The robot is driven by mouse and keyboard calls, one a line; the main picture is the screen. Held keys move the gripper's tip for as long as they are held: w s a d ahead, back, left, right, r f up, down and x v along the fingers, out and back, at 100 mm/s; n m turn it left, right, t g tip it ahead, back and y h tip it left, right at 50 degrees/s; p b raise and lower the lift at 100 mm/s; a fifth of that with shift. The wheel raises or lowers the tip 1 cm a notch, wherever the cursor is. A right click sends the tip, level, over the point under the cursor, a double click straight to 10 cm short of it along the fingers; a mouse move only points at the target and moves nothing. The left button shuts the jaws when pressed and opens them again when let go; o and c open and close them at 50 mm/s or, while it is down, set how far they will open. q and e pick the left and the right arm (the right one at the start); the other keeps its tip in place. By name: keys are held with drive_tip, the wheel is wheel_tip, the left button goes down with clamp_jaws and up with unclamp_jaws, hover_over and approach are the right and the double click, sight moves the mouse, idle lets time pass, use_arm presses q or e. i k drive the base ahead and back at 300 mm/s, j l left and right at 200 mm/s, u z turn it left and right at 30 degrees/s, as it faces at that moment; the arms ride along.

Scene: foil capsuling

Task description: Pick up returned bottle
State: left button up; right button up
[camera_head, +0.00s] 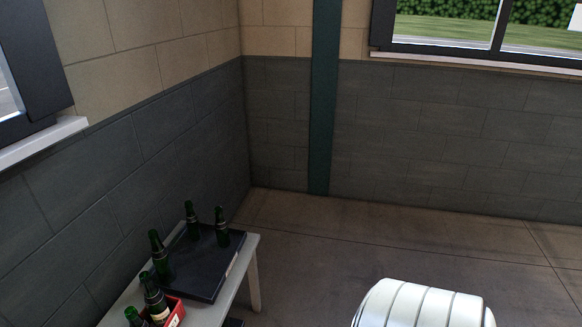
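Several dark green bottles stand on the table at the lower left. One bottle (191,221) stands at the back of the black tray, another (222,227) stands at its right side, and a third (160,255) is at its left side. I cannot tell which one is the returned bottle. Neither of my grippers shows in this view.
The black tray (205,277) lies on a pale table (244,257) close to the left wall. A white ribbed rounded shape (425,305) rises at the bottom right. The floor (330,245) between them and the back wall is clear.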

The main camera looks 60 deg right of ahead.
sight(222, 232)
drive_tip(key=z, duration=1.3)
